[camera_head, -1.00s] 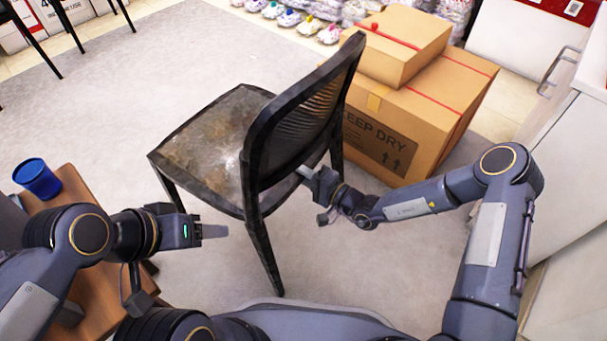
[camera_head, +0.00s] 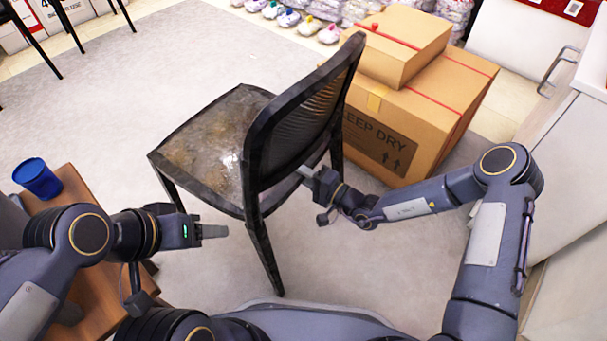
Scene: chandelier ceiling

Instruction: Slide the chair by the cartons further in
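A dark chair (camera_head: 212,143) with a worn, stained seat and a slatted backrest stands upright in the middle of the head view. Its backrest faces me and leans toward the right. Two stacked brown cartons (camera_head: 440,110) stand just beyond and right of it; the lower one reads "KEEP DRY". My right gripper (camera_head: 303,172) is at the lower part of the backrest, its fingertips at or very near it; contact and finger opening are unclear. My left gripper (camera_head: 215,231) is left of the chair's near leg, apart from it, its fingers seen edge-on.
A wooden table (camera_head: 88,285) with a blue cup (camera_head: 37,179) is at the left, under my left arm. A white cabinet (camera_head: 570,160) stands at the right. Shoes (camera_head: 290,17) line the back. Grey floor left of the chair is clear.

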